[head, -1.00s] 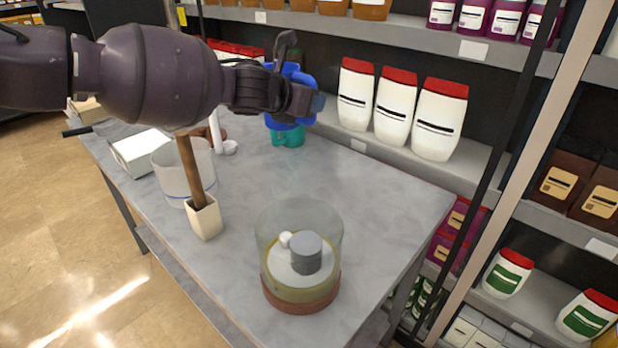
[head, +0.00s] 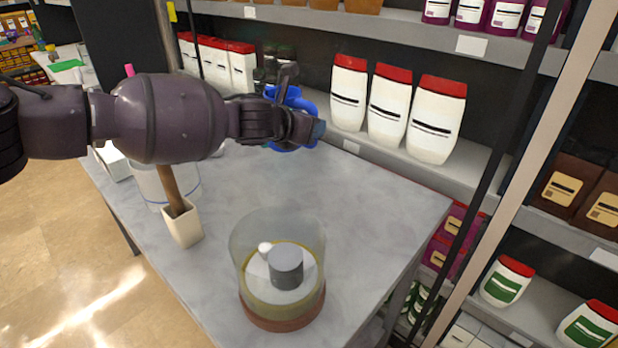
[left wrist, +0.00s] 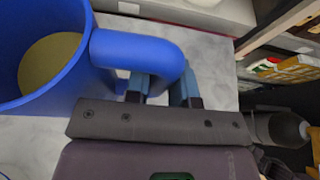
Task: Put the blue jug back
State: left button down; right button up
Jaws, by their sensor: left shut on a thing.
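The blue jug (head: 290,97) is toward the far side of the grey table, partly hidden behind my left gripper (head: 314,130). In the left wrist view the jug (left wrist: 72,95) fills the left side, with yellowish contents inside. Its handle (left wrist: 140,50) reaches between the fingers of my left gripper (left wrist: 162,88), which is shut on it. The jug looks about upright. I cannot tell whether its base touches the table. My right gripper is not in view.
A clear chamber with a brown base (head: 283,315) and a grey cylinder (head: 286,266) stands at the near end of the table (head: 370,215). A white block with a wooden handle (head: 184,225) and a clear beaker (head: 148,185) are at left. White red-capped containers (head: 388,110) line the shelf behind.

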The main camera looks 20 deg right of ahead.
pick_arm(q)
jog(key=shift+f+b, duration=0.8)
jog(key=shift+f, duration=5.5)
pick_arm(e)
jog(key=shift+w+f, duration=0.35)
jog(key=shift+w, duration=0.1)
pick_arm(q)
jog(key=shift+f, duration=0.15)
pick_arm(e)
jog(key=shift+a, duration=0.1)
pick_arm(q)
jog(key=c, duration=1)
grip_release()
jog(key=shift+f, duration=0.1)
